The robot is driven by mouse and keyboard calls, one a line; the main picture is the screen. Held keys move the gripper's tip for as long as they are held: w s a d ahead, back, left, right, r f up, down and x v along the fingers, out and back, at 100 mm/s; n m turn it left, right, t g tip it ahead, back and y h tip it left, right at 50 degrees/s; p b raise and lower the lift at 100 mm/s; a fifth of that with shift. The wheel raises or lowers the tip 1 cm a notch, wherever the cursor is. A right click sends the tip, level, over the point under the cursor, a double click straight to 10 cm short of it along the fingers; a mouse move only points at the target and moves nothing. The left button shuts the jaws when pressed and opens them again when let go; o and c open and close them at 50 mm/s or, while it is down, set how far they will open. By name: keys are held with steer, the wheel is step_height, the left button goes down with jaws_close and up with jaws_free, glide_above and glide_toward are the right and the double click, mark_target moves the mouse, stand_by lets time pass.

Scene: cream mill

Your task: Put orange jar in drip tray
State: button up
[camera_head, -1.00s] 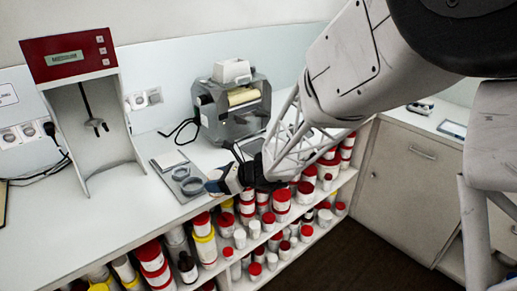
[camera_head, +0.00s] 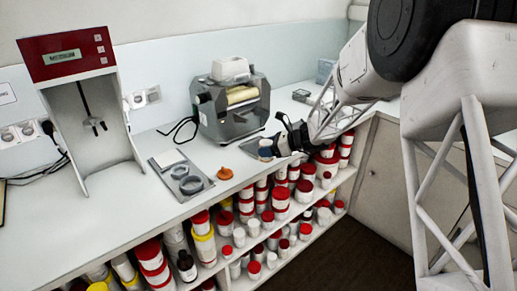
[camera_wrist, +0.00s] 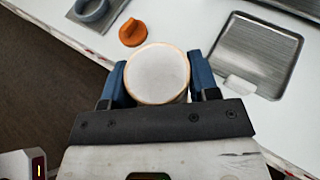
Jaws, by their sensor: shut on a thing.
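My gripper (camera_wrist: 158,85) is shut on a round jar (camera_wrist: 157,73), its blue fingers on either side. The jar shows a pale round top with a thin orange-tan rim; I cannot tell whether that top is open. In the head view the jar (camera_head: 265,146) is small at the gripper's tip, in front of the mill. A shallow metal tray (camera_wrist: 262,35), which looks like the drip tray, lies right of the jar in the wrist view, apart from it.
An orange knobbed piece (camera_head: 223,173) lies on the counter left of the jar. A metal tray (camera_head: 162,161) with two grey rings lies farther left. The grey mill (camera_head: 230,108) stands behind. Below the counter's front edge are shelves of red-lidded jars (camera_head: 281,195).

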steer(key=shift+w, duration=0.2)
stand_by(0.3)
steer(key=w+a, duration=0.1)
steer(key=w, duration=0.4)
steer(key=w+a+f, duration=0.1)
steer(key=w, duration=0.4)
steer(key=w+a, duration=0.2)
steer(key=w, duration=0.3)
steer(key=shift+w+f, duration=0.1)
steer(key=shift+f, duration=0.2)
steer(key=shift+f, duration=1.75)
steer(key=shift+f, duration=0.1)
steer(key=o, duration=0.9)
